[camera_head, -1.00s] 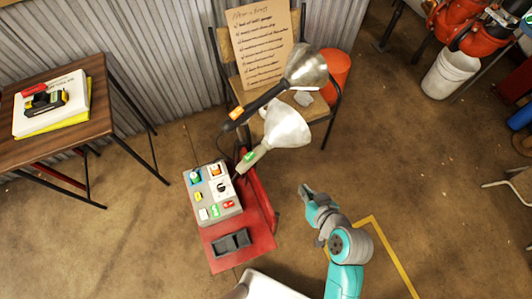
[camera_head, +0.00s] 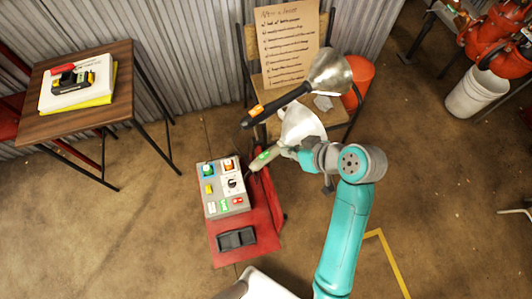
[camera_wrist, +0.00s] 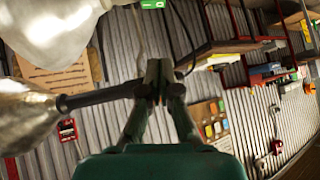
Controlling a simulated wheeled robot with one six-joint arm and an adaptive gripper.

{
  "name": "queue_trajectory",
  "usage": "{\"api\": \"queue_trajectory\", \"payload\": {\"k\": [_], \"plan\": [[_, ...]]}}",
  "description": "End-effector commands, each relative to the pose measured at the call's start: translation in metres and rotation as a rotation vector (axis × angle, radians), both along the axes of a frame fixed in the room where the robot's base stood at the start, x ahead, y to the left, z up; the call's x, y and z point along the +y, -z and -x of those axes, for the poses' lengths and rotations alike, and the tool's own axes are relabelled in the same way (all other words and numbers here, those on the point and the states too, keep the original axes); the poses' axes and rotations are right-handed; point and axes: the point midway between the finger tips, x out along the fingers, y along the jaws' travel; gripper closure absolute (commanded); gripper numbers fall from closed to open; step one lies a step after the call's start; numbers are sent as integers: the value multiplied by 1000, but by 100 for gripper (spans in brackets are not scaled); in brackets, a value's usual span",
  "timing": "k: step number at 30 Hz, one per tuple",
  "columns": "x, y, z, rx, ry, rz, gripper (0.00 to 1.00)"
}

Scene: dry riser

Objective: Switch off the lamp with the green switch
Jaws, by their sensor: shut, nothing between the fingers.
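The lamp with the green switch (camera_head: 264,155) has a pale bell shade (camera_head: 301,124) and a grey handle, and it stands at the red cart. In the wrist view its shade (camera_wrist: 48,28) fills the upper left and its green switch (camera_wrist: 152,4) is at the top edge. I cannot tell whether it is lit. My gripper (camera_head: 284,152) is shut and empty, close to this lamp's neck, just right of the switch. Its fingertips also show in the wrist view (camera_wrist: 158,84). Contact cannot be told. A second lamp (camera_head: 330,72), with an orange switch (camera_head: 256,110), is just behind.
A grey control box (camera_head: 223,190) with coloured switches sits on the red cart (camera_head: 258,218). A chair holds a handwritten sign (camera_head: 287,45), with an orange bucket (camera_head: 358,85) beside it. A wooden table (camera_head: 112,95) is at left.

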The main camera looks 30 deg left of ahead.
Motion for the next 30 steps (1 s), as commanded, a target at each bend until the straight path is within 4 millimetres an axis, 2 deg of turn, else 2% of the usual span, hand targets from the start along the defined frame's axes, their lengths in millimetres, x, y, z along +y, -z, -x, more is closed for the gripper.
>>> {"api": "queue_trajectory", "payload": {"k": [11, 27, 30], "plan": [[5, 6, 0, 2, 1, 0, 100], [72, 71, -7, 2, 0, 1, 100], [72, 86, -4, 3, 3, 1, 100]]}}
